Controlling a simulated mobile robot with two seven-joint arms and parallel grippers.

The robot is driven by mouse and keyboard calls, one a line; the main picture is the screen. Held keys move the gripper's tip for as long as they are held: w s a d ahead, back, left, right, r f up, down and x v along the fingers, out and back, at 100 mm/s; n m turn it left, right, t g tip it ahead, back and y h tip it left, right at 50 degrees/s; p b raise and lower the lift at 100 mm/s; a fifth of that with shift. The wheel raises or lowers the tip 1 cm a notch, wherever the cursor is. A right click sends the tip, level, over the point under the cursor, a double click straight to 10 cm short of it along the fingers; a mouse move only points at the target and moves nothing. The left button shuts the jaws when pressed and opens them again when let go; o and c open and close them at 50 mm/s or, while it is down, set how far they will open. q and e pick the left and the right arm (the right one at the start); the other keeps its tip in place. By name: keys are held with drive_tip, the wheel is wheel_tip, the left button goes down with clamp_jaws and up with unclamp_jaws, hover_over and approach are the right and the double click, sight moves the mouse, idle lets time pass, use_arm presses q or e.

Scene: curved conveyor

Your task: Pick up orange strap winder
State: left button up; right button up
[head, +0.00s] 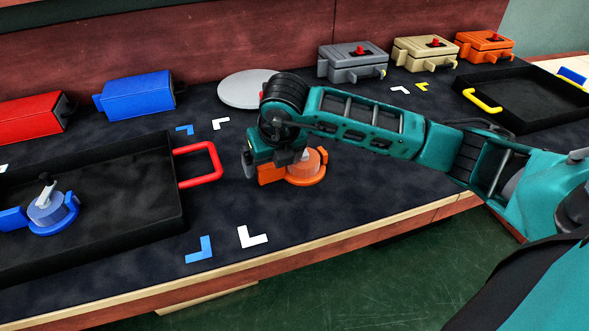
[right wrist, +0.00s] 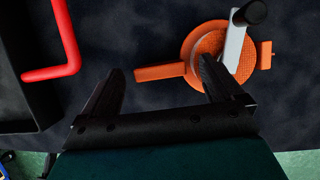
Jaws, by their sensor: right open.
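The orange strap winder (head: 307,167) sits on the dark table mat, partly hidden behind my right gripper in the head view. In the right wrist view, the orange strap winder (right wrist: 205,55) shows a round orange body, a grey crank with a black knob, and an orange block sticking out to the left. My right gripper (head: 270,172) is over the winder's left side. In the right wrist view, my right gripper (right wrist: 160,78) has its two fingers apart, with the orange block just ahead between them and the right fingertip over the round body. My left gripper is not in view.
A black tray (head: 120,150) with a red handle (head: 215,165) is at left, holding a blue strap winder (head: 48,208). Another black tray (head: 530,95) with a yellow handle is at right. A grey disc (head: 243,90) and several coloured boxes line the back. White and blue corner marks lie in front.

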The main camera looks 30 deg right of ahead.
drive_tip(key=shift+x, duration=1.1)
drive_tip(key=shift+r, duration=0.1)
drive_tip(key=c, duration=1.2)
